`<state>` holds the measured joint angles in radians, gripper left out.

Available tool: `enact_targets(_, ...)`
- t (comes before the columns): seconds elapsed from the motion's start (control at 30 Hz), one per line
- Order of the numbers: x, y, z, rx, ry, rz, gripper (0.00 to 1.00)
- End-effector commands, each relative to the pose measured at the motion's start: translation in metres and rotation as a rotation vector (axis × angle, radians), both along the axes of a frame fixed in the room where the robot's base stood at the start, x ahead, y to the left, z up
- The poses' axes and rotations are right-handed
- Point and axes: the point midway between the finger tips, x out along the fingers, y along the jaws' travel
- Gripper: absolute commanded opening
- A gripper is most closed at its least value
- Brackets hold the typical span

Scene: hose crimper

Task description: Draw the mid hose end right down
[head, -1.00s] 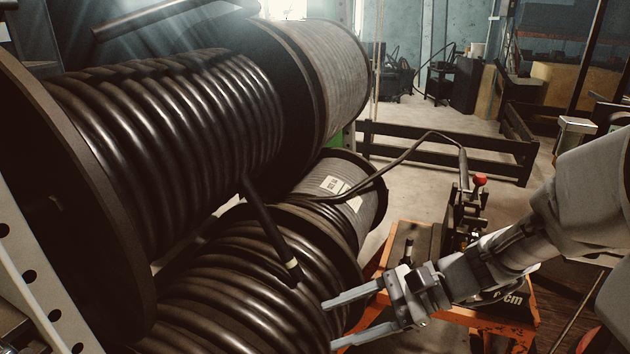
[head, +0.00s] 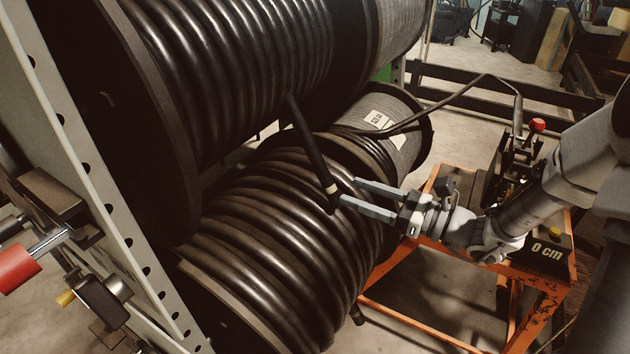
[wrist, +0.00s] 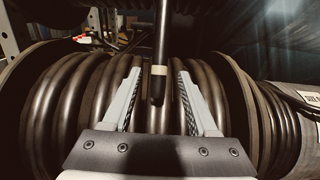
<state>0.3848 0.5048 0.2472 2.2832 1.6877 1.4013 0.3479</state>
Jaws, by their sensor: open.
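A black hose end with a pale band near its tip (head: 311,150) hangs from the large upper reel (head: 235,60), in front of the coils of the lower reel (head: 270,235). It looks like the mid hose end. My gripper (head: 350,191) is open, its two fingers pointing left at the banded tip in the head view. In the wrist view the hose end (wrist: 161,45) comes down between the open fingers of my gripper (wrist: 159,77). Its tip shows between them, with gaps on both sides; nothing is gripped.
An orange cart (head: 535,300) with a crimper (head: 515,160) and a "0 cm" display (head: 549,249) stands at the right. A thin hose runs from a smaller reel (head: 385,125) to the crimper. The perforated rack post (head: 95,190) stands at the left.

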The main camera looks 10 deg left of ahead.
Motion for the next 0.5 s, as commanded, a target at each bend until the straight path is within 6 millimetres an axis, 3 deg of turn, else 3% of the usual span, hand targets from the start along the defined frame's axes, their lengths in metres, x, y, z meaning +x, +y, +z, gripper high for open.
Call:
enact_targets(0.2,0.015,0.047,-0.002,0.0,-0.003,0.006,0.59)
enact_targets(0.5,0.03,0.087,-0.001,-0.002,-0.002,0.002,0.59)
